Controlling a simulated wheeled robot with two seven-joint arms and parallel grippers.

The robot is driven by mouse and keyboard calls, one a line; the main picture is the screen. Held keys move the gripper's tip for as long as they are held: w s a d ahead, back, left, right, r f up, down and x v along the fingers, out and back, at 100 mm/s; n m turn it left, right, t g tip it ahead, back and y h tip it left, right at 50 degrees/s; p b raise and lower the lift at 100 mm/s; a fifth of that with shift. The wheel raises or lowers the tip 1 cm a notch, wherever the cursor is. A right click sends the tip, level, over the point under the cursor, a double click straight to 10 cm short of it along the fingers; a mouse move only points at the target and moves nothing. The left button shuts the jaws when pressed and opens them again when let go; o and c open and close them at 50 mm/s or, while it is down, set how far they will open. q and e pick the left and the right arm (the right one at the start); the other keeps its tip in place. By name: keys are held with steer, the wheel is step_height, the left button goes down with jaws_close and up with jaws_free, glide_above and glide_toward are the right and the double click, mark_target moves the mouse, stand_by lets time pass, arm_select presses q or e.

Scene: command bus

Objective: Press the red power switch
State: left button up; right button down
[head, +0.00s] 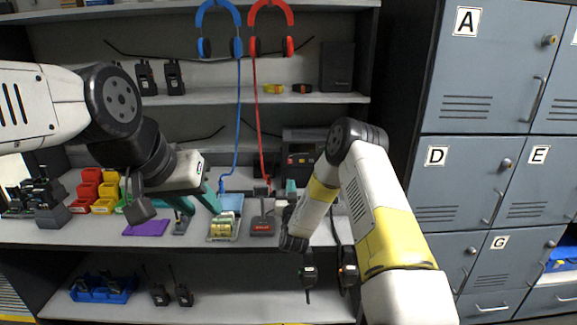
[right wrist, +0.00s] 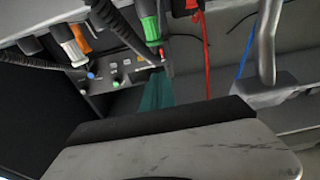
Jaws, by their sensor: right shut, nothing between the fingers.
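A dark power unit (head: 303,139) stands at the back of the worktop, partly hidden by my right arm. In the right wrist view its control panel (right wrist: 118,72) shows small buttons and coloured plugs. A small red part (right wrist: 162,52), which may be the red power switch, shows beside the green plug, just past my right gripper's teal fingers. My right gripper (right wrist: 157,82) is shut and empty, close to the panel; whether it touches is unclear. It also shows small in the head view (head: 291,186). My left gripper (head: 200,205) is open and empty above the worktop.
Blue (head: 219,30) and red headphones (head: 270,28) hang above, their cords running down to the worktop. Red and yellow bins (head: 97,190), a purple mat (head: 146,228), a battery tray (head: 224,230) and a dark red-marked device (head: 262,225) crowd the worktop. Grey lockers (head: 481,66) stand right.

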mark_target(290, 157)
steer(key=shift+w, duration=0.1)
steer(key=w, duration=0.4)
steer(key=w+r, duration=0.1)
steer(key=w, duration=0.4)
steer(key=w+r, duration=0.1)
steer(key=w, duration=0.3)
steer(key=shift+w, duration=0.35)
steer(key=shift+r, duration=0.1)
steer(key=shift+w+r+g, duration=0.3)
steer(key=shift+r+g, duration=0.2)
steer(key=shift+d+r+g, duration=0.1)
steer(key=shift+r+g, duration=0.1)
steer(key=shift+g, duration=0.5)
steer(key=shift+w, duration=0.1)
steer(key=shift+f, duration=0.1)
